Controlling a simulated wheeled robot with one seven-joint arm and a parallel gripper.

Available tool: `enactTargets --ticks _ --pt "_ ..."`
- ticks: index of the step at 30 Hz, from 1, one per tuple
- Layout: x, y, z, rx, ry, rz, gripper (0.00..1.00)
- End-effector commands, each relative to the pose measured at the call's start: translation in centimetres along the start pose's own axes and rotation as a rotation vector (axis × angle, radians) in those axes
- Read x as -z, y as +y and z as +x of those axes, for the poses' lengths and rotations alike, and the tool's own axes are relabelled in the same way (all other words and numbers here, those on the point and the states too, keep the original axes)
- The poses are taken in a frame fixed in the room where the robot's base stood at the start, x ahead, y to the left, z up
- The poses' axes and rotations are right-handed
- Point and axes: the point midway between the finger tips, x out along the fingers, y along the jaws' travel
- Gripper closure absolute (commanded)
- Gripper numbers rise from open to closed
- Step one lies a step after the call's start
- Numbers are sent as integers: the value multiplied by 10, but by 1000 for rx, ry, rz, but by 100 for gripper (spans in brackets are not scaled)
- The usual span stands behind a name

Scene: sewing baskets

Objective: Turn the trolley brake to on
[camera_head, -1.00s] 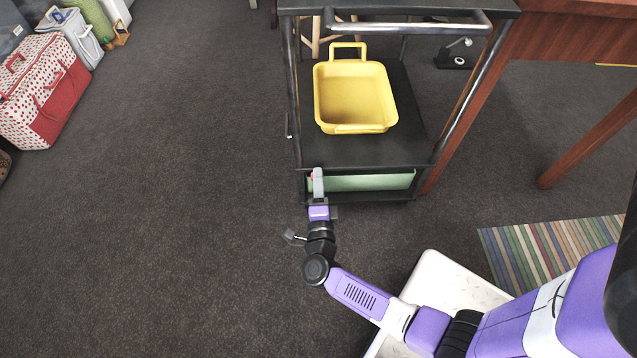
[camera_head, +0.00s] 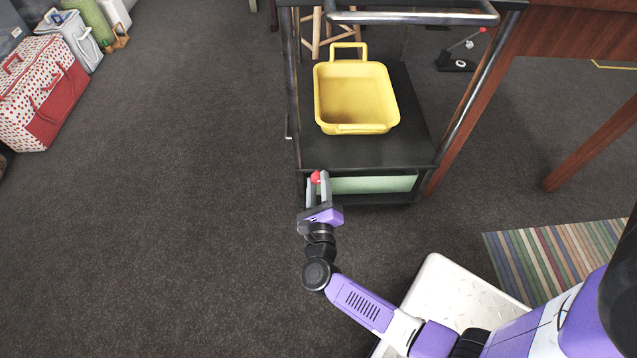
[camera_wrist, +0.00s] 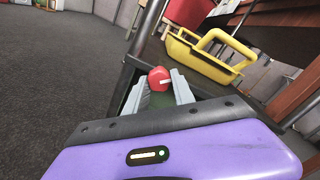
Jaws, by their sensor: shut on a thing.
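The black trolley (camera_head: 352,152) stands ahead of me, with a metal push handle at its top. The red brake knob (camera_head: 316,177) sits at the trolley's front left, at the level of its lower shelf. My gripper (camera_head: 319,182) is at the knob, with one grey finger on each side of it. In the wrist view the red knob (camera_wrist: 160,78) shows between the two fingertips of my gripper (camera_wrist: 160,88), which are shut on it. The knob's lower part and its mount are hidden by the fingers and the palm.
A yellow tray (camera_head: 355,128) stands on the trolley shelf above a pale green box (camera_head: 370,185). A wooden table (camera_head: 590,40) is at the right, near a striped rug (camera_head: 550,262). Bags (camera_head: 45,90) stand far left. The carpet left of the trolley is clear.

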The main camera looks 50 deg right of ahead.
Motion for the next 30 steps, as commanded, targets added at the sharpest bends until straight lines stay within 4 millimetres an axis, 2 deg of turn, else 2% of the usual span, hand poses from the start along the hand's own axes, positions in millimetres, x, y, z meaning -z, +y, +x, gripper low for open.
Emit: enactTargets --ticks 15,24,30 --pt "0 2 0 -2 1 464 100" --pt "0 3 0 -2 1 636 100" --pt "0 3 -1 -2 1 691 100"
